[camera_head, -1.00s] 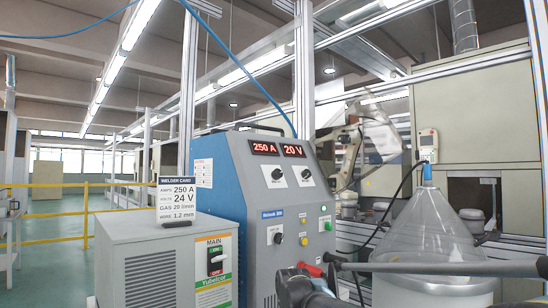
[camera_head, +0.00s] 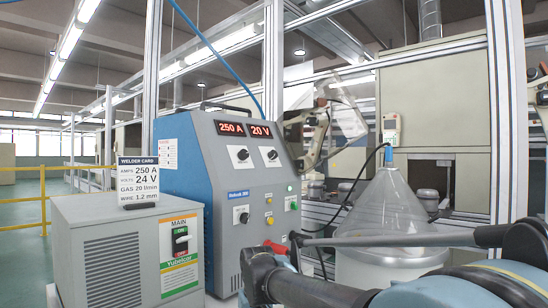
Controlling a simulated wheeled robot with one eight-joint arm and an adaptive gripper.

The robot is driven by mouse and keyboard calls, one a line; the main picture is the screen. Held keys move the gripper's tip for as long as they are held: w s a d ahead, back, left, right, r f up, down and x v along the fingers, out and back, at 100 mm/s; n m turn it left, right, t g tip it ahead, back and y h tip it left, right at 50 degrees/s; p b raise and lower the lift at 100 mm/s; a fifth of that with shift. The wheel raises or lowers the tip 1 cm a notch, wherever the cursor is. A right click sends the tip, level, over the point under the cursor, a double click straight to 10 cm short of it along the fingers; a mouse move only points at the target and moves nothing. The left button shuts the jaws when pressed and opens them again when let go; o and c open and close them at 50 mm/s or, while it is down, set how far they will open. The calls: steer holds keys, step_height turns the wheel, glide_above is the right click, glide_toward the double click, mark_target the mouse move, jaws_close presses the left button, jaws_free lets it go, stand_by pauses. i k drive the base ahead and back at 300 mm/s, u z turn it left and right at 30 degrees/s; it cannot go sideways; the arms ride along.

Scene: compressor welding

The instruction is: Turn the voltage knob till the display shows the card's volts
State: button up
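The blue and grey welder (camera_head: 243,185) stands in the middle of the head view. Its red displays read 250 A (camera_head: 231,128) and 20 V (camera_head: 261,129). A black knob (camera_head: 269,154) on a white plate sits below the volts display. A similar knob (camera_head: 239,154) sits below the amps display. The welder card (camera_head: 138,182) stands upright on the grey box and reads 250 A, 24 V, gas 20 l/min, wire 1.2 mm. My dark and blue arm (camera_head: 310,288) crosses the lower right, in front of and below the welder. No gripper fingers can be made out.
The grey box (camera_head: 95,245) with a MAIN switch (camera_head: 180,240) stands left of the welder. A third knob (camera_head: 240,215) is lower on the panel. A clear cone-topped drum (camera_head: 385,210) stands to the right. Red connectors (camera_head: 276,247) are at the welder's lower front.

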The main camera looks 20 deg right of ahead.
mark_target(273, 154)
steer(key=k, duration=0.5)
steer(key=u, duration=1.7)
steer(key=k, duration=1)
steer(key=z, duration=0.85)
steer(key=i, duration=1)
